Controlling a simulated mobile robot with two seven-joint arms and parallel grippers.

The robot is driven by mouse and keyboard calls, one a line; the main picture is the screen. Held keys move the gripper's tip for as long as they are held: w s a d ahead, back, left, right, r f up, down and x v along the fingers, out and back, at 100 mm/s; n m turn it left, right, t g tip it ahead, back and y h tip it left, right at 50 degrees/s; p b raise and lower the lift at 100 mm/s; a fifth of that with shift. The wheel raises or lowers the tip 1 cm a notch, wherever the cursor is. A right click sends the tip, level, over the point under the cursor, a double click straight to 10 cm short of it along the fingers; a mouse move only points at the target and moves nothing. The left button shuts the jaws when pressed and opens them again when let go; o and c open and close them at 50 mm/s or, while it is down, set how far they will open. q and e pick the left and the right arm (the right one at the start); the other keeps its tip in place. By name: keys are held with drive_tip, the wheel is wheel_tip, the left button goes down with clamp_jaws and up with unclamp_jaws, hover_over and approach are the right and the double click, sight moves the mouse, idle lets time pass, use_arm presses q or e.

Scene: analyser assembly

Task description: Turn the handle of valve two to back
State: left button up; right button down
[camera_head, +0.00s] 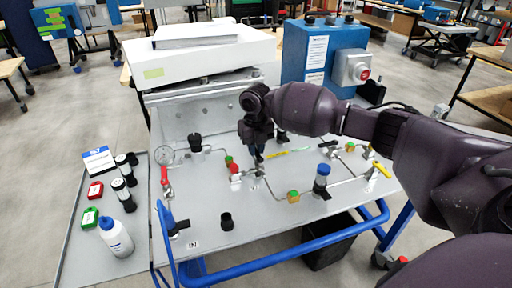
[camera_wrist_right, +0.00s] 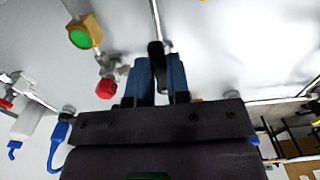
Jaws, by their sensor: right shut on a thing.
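My right gripper (camera_head: 257,154) reaches down over the middle of the grey panel (camera_head: 262,208). In the right wrist view its two blue fingers (camera_wrist_right: 158,80) are closed around a black valve handle (camera_wrist_right: 157,56) on a thin metal pipe. The handle points along the pipe there, and its lower part is hidden between the fingers. In the head view the gripper mostly covers this valve. No number label is readable, so I cannot confirm from the picture which valve it is. My left gripper is not in view.
Beside the held handle is a red-knobbed fitting (camera_head: 235,170), which also shows in the right wrist view (camera_wrist_right: 106,88). A blue-capped part (camera_head: 322,178) and a yellow handle (camera_head: 382,170) stand to the right. A blue box (camera_head: 300,62) stands behind. A blue rail (camera_head: 290,250) edges the front.

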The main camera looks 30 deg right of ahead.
drive_tip(key=c, duration=1.1)
unclamp_jaws()
wheel_tip(320, 180, up, 11)
drive_tip(key=shift+f+p, duration=0.1)
drive_tip(key=shift+p, duration=0.65)
